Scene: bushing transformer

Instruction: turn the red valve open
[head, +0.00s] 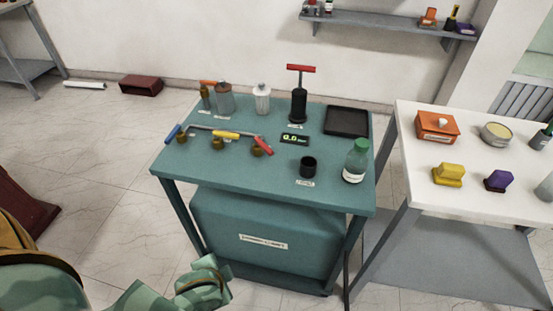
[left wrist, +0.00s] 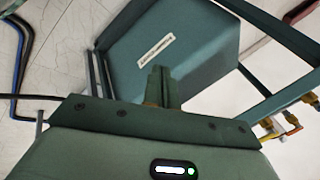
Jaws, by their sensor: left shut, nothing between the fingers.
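The red valve handle (head: 263,145) is on the right end of a pipe on the teal table (head: 325,193). It slants across the pipe's end above a brass body. A yellow handle (head: 226,135) and a blue handle (head: 172,134) are on the same pipe to its left. My left gripper (head: 212,266) is in front of the table, low and apart from the valve. Its fingers (left wrist: 161,84) are together and empty. My right gripper is not in view.
A white table (head: 470,195) stands right.

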